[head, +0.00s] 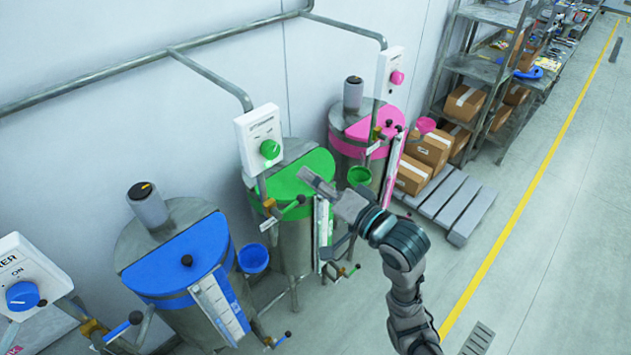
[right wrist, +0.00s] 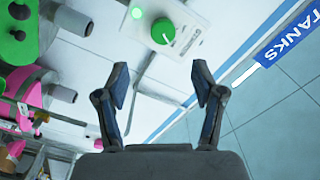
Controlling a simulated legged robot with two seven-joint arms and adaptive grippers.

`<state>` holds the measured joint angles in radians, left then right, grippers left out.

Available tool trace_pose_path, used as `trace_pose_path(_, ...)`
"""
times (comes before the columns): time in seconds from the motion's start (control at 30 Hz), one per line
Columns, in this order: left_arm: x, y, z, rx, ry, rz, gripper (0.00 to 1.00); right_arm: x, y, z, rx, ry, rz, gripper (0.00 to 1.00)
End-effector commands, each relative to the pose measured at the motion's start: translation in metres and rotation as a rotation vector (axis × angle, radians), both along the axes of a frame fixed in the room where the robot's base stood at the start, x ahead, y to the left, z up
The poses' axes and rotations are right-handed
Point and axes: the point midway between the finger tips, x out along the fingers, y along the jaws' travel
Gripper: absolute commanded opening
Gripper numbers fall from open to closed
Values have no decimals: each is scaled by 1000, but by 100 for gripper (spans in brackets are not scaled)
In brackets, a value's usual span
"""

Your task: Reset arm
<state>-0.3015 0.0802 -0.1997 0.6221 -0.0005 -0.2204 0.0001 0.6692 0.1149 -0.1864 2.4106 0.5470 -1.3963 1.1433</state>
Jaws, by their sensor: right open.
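My right arm reaches in from the lower right of the head view. Its gripper (head: 322,186) is in front of the green-lidded drum (head: 290,180), over the lid's right part in the picture. In the right wrist view the two fingers (right wrist: 158,88) stand apart with nothing between them. Beyond them is a white control box (right wrist: 185,45) with a green knob (right wrist: 164,31) and a lit green lamp. The same green knob (head: 269,149) shows in the head view, up and left of the gripper and apart from it. My left gripper is out of both views.
A blue-lidded drum (head: 178,254) stands at the left and a pink-lidded drum (head: 362,132) behind. Pipes (head: 215,75) run along the wall. Metal shelves (head: 485,65) with boxes and a pallet (head: 452,200) stand at the right. The floor right of my arm is mostly clear.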

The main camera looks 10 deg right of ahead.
Motion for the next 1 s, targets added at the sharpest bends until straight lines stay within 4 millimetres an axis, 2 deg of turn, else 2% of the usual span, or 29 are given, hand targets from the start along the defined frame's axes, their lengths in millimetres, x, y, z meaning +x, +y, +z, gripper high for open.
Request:
trace_pose_path(0.37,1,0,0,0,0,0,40,1,0,-2,-3,2,-2,68)
trace_pose_path(0.47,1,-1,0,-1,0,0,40,4,-4,-23,-36,26,-21,68)
trace_pose_path(0.57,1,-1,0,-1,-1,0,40,9,-14,-75,-129,84,-61,68)
trace_pose_path(0.67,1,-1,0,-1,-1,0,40,5,-31,-152,-281,170,-103,68)
trace_pose_path(0.7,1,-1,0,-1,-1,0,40,-2,-38,-185,-352,209,-113,68)
trace_pose_path(0.73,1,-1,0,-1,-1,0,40,-8,-44,-209,-407,237,-117,68)
trace_pose_path(0.8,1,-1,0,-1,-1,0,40,-28,-57,-263,-536,309,-115,68)
trace_pose_path(0.9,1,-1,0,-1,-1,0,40,-66,-76,-332,-716,408,-81,68)
trace_pose_path(1.0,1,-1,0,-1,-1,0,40,-106,-91,-383,-867,491,-28,68)
